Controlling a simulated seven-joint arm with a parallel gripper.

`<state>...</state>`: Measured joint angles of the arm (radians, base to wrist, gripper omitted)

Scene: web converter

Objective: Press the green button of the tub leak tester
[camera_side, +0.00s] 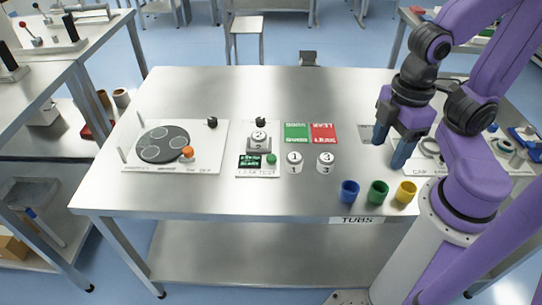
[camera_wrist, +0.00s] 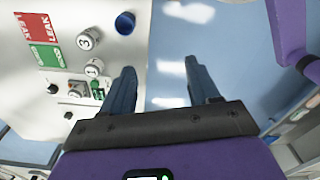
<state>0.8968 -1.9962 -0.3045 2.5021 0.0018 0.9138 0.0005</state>
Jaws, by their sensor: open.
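The tub leak tester (camera_side: 244,174) is a white panel in the middle of the steel table in the side view. Its round green button (camera_side: 271,159) sits at the front right of the panel, beside a small dark screen with green text (camera_side: 250,161). A white tub marked 2 (camera_side: 259,138) stands on the tester's grey seat. My gripper (camera_side: 390,147) is open and empty above the right part of the table, well right of the tester. In the wrist view the gripper (camera_wrist: 160,70) is open with blue fingers, and the tester lies left of them, partly hidden by the left finger.
Tubs marked 1 (camera_side: 294,162) and 3 (camera_side: 325,162) stand right of the tester. Green (camera_side: 297,132) and red (camera_side: 323,132) labelled areas lie behind them. Blue (camera_side: 349,191), green (camera_side: 378,192) and yellow (camera_side: 405,192) cups line the front edge. A turntable panel (camera_side: 209,140) is at left.

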